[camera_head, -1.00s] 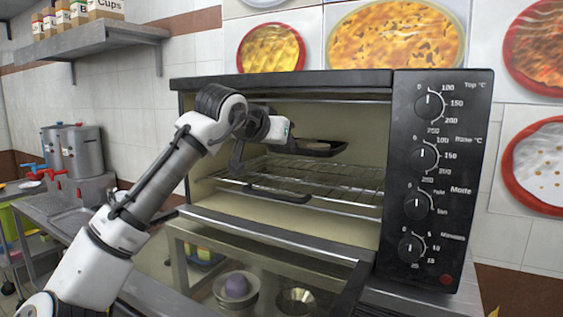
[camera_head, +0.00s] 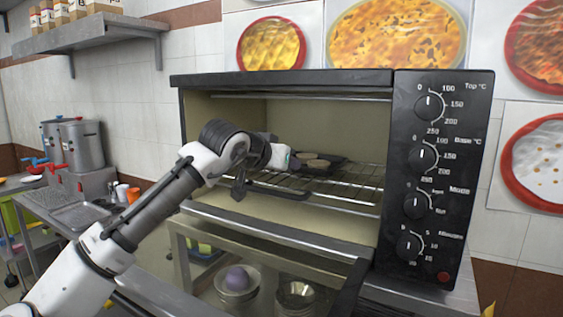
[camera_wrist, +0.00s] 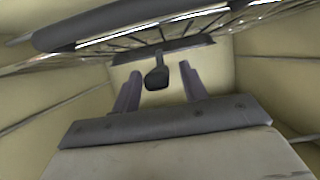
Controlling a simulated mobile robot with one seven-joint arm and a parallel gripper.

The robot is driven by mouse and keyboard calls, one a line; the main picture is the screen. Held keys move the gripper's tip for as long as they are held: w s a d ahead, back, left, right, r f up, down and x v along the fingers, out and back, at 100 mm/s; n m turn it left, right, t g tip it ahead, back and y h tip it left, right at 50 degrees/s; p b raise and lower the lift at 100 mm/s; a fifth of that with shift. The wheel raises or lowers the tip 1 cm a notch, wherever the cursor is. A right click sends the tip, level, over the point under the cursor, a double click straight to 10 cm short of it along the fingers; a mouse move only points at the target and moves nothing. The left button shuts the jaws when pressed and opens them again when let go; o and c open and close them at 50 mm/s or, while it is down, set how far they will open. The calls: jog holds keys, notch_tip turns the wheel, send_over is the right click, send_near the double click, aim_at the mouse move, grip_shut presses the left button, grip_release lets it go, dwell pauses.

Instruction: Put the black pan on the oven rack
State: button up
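The black pan (camera_head: 334,159) is inside the open oven, level or nearly so, with round light-brown pieces in it. It appears to rest on the oven rack (camera_head: 352,186), though its underside is hidden. In the wrist view the pan (camera_wrist: 185,46) is seen edge-on against the rack wires, its handle (camera_wrist: 157,76) pointing toward my gripper. My gripper (camera_wrist: 160,92) has its two fingers spread, with gaps beside the handle end. In the head view my wrist reaches in at the oven mouth, left of the pan; the fingertips are hard to make out there.
The glass oven door (camera_head: 262,268) hangs open below the mouth, with bowls visible through it. The control panel (camera_head: 432,180) stands right of the opening. The oven ceiling and left wall are close around my wrist. Steel pots (camera_head: 82,145) stand far left.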

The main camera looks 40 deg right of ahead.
jog(key=b+v, duration=0.3)
jog(key=v, duration=0.9)
jog(key=shift+w+r, duration=0.1)
jog(key=shift+r, duration=0.05)
